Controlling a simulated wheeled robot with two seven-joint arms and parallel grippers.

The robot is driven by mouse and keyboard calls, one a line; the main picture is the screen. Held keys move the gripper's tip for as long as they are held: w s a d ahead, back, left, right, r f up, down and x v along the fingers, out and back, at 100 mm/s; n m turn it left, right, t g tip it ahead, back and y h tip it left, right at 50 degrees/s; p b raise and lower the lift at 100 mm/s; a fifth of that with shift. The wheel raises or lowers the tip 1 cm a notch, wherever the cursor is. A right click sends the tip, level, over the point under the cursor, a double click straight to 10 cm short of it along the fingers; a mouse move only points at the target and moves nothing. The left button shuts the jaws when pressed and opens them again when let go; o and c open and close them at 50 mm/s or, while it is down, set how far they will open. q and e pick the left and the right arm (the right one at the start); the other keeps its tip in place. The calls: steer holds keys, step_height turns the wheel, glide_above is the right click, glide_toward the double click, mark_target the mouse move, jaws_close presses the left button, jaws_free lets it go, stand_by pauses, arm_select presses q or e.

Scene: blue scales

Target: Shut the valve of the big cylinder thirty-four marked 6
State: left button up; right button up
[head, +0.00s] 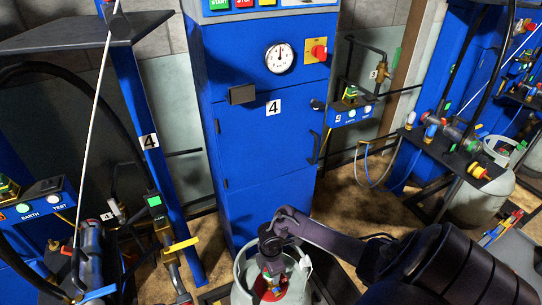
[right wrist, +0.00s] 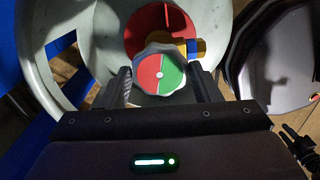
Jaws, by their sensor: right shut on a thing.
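The cylinder's pale grey collar (head: 243,275) stands at the bottom middle of the head view, and it surrounds the valve in the right wrist view (right wrist: 45,50). The valve's round knob (right wrist: 160,73) has a red half and a green half, with a yellow and blue fitting behind it. My right gripper (right wrist: 161,88) is shut on this knob, one finger at each side. In the head view my right gripper (head: 272,247) reaches down over the cylinder top and hides most of the knob. No mark 6 can be read on the cylinder. My left gripper is not in view.
A blue cabinet (head: 262,150) marked 4 with a gauge (head: 280,58) stands just behind the cylinder. A blue post (head: 150,160), hoses and a filling fitting (head: 160,225) are at left. Another grey cylinder (head: 480,200) stands at right. Brown floor shows between.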

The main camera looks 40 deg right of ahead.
steer(key=m+p, duration=0.3)
steer(key=shift+r+m, duration=0.2)
steer(key=shift+m, duration=0.1)
steer(key=m+p, duration=0.2)
steer(key=m, duration=0.1)
steer(key=shift+m, duration=0.3)
steer(key=m+p, duration=0.2)
steer(key=m, duration=0.1)
steer(key=shift+f+m, duration=0.1)
steer(key=shift+m, duration=0.2)
steer(key=m+p, duration=0.1)
steer(key=m, duration=0.3)
steer(key=shift+m+p, duration=0.3)
steer(key=shift+p, duration=0.1)
steer(key=m+p, duration=0.1)
steer(key=m, duration=0.3)
steer(key=shift+w+m, duration=0.1)
steer(key=shift+m, duration=0.2)
steer(key=m, duration=0.3)
steer(key=shift+m+p, duration=0.3)
steer(key=m, duration=0.4)
steer(key=shift+f, duration=0.1)
steer(key=shift+d+m, duration=0.1)
steer(key=shift+m, duration=2.4)
